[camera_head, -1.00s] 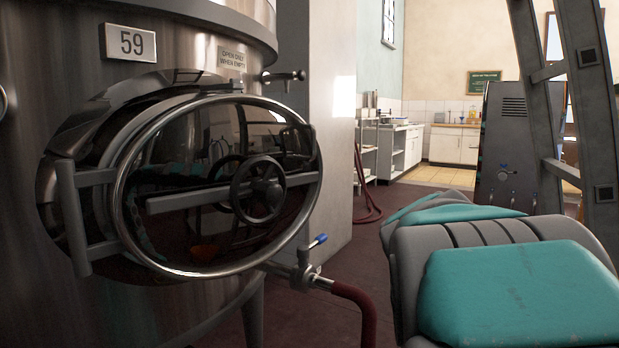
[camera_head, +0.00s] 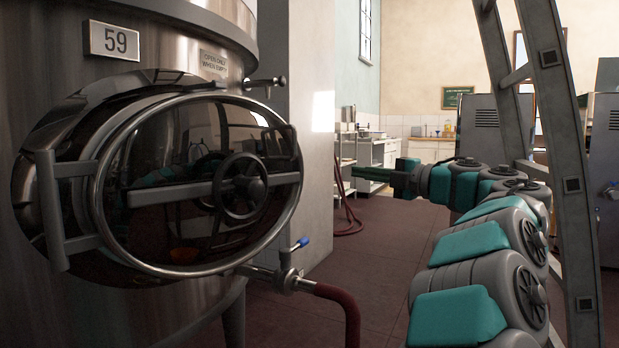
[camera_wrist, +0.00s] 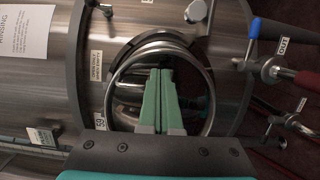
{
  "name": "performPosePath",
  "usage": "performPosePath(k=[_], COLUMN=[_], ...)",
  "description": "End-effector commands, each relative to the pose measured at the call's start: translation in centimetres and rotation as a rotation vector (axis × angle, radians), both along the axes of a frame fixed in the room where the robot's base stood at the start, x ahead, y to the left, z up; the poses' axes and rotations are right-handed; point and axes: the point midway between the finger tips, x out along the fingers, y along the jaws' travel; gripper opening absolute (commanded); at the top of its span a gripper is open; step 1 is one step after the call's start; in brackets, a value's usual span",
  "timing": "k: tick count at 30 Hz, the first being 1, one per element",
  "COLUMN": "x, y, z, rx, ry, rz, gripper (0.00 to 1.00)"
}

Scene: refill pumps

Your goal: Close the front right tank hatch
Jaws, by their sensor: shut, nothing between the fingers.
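The hatch (camera_head: 205,190) is a dark oval door with a steel rim on the steel tank (camera_head: 180,50) marked 59. Its hinge bracket (camera_head: 52,210) is at the left, and a crossbar with a black handwheel (camera_head: 241,187) spans its face. The door's rim stands out from the tank wall; I cannot tell how wide any gap is. My gripper (camera_head: 357,172) is shut and empty, right of the hatch and apart from it, pointing left. In the wrist view, my green fingers (camera_wrist: 160,75) show in front of the round hatch rim (camera_wrist: 208,92).
A valve with a blue handle (camera_head: 290,262) and a dark red hose (camera_head: 340,303) sits below the hatch's right side. A grey ladder-like frame (camera_head: 560,150) stands at the right. Open floor (camera_head: 375,245) lies between the tank and my arm.

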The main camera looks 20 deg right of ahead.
Motion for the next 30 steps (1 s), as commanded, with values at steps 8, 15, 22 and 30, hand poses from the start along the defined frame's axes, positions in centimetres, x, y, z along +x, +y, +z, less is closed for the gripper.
performPosePath(k=[8,15,22,30], x=[0.8,4.7,8.7,11.3], y=[1.1,3.1,5.2,6.5], z=[-1.2,-1.2,-1.2,-1.1], rx=[-0.023,-0.020,-0.020,-0.020], ry=[0.028,0.028,0.025,0.025], rz=[0.045,0.044,0.041,0.039], gripper=[0.00,0.00,0.00,0.00])
